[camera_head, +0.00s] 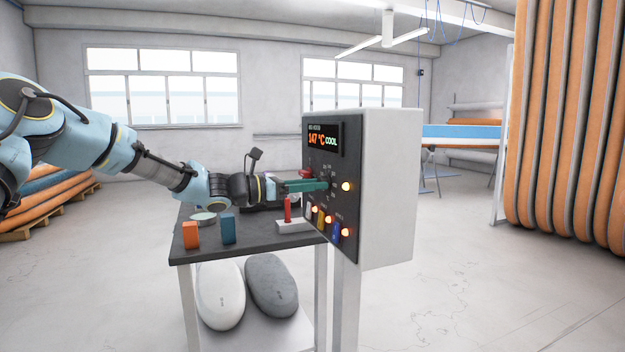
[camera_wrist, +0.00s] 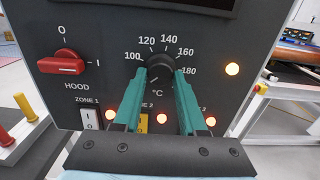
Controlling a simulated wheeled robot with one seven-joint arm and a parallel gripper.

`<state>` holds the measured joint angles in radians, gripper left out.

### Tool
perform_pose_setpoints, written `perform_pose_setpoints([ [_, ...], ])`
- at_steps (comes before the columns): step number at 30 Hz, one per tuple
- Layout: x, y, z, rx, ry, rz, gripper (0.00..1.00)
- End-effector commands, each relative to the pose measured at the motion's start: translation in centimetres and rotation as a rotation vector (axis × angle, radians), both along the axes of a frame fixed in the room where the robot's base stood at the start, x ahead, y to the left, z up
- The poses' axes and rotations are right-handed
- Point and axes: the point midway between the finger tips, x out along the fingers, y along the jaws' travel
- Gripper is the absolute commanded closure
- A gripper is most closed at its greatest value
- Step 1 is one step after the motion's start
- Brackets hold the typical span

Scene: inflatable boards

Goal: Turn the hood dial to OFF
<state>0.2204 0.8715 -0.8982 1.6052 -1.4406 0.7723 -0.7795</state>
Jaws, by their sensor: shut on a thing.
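The hood dial (camera_wrist: 62,63) is a red knob on the control panel, left of my fingers in the wrist view. Its bar lies roughly level, in line with the I mark at its right; the 0 mark is above it. In the head view it shows as a small red knob (camera_head: 306,173) at the panel's left edge. My gripper (camera_wrist: 160,74) has its teal fingers shut on the black temperature dial (camera_wrist: 160,64), not on the hood dial. The head view also shows my gripper (camera_head: 322,184) at the panel face.
The control box (camera_head: 390,190) stands on a post, its display reading 147 °C COOL. Zone switches and lit lamps (camera_wrist: 162,118) sit below the dials. A dark table (camera_head: 260,236) beside it holds an orange block (camera_head: 191,235), a blue block (camera_head: 228,229) and a red-handled tool (camera_head: 288,209).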

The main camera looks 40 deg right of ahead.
Motion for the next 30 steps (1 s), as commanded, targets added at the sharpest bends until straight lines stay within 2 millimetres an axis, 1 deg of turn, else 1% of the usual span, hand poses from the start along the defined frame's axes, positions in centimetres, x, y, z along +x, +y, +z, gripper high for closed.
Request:
perform_pose_setpoints([
  [13, 0.01, 0.04, -0.19, 0.006, 0.010, 0.000, 1.00],
  [14, 0.01, 0.04, -0.20, 0.006, 0.010, 0.000, 0.57],
  [15, 0.01, 0.04, -0.19, 0.006, 0.010, 0.000, 0.52],
  [21, 0.01, 0.02, -0.11, 0.005, 0.010, 0.000, 0.30],
  [30, 0.15, 0.28, -0.08, 0.005, 0.009, 0.001, 0.30],
])
